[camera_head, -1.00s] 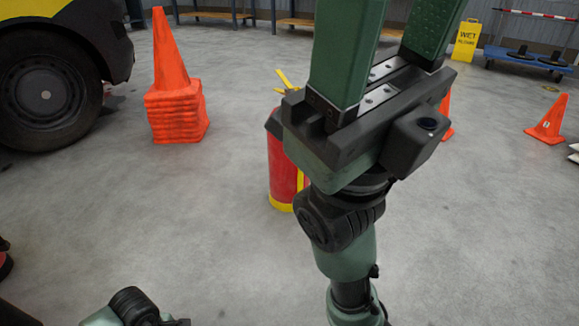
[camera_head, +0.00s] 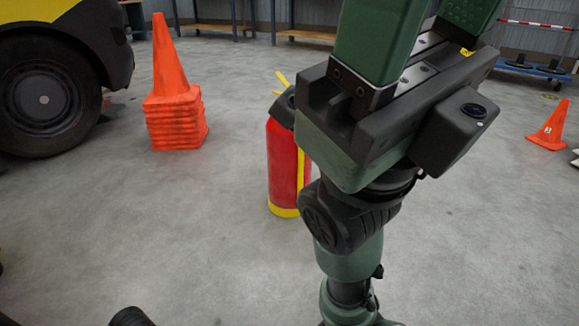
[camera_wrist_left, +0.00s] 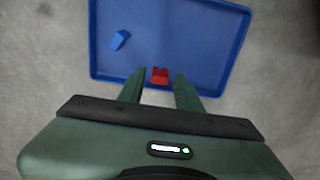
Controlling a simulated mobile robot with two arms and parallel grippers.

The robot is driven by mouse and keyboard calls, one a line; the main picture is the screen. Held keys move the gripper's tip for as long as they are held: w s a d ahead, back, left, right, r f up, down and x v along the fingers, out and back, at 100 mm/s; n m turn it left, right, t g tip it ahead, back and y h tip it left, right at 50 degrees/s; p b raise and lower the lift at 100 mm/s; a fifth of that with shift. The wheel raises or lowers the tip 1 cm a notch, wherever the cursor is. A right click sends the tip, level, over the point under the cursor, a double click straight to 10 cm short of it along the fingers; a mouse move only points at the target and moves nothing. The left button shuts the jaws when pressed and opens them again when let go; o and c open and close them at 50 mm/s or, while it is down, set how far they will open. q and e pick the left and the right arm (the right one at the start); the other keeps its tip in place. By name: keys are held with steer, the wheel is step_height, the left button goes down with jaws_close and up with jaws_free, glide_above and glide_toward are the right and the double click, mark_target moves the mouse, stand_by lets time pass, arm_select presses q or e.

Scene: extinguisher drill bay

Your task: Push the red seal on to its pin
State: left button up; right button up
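A red piece (camera_wrist_left: 160,76), likely the seal, lies at the near edge of a blue tray (camera_wrist_left: 240,45) in the left wrist view. My left gripper (camera_wrist_left: 161,76) is open, with a fingertip on either side of the red piece and gaps between. A red fire extinguisher (camera_head: 284,170) with a yellow lever stands upright on the floor in the head view. My right gripper (camera_head: 432,25) rises in front of it and hides its right side. Its fingers are apart, with tips outside the frame. I cannot make out the pin.
A blue block (camera_wrist_left: 119,40) lies in the tray. Stacked orange cones (camera_head: 175,105) stand left of the extinguisher, near a vehicle wheel (camera_head: 43,98). Another cone (camera_head: 550,127) is at right, and a blue cart (camera_head: 525,68) stands behind. The floor between is mostly clear.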

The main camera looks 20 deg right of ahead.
arm_select(q)
steer(key=shift+c, duration=0.3)
jaws_close()
steer(key=shift+r, duration=0.1)
steer(key=shift+r, duration=0.1)
steer(key=shift+r+p, duration=1.25)
steer(key=shift+r, duration=0.15)
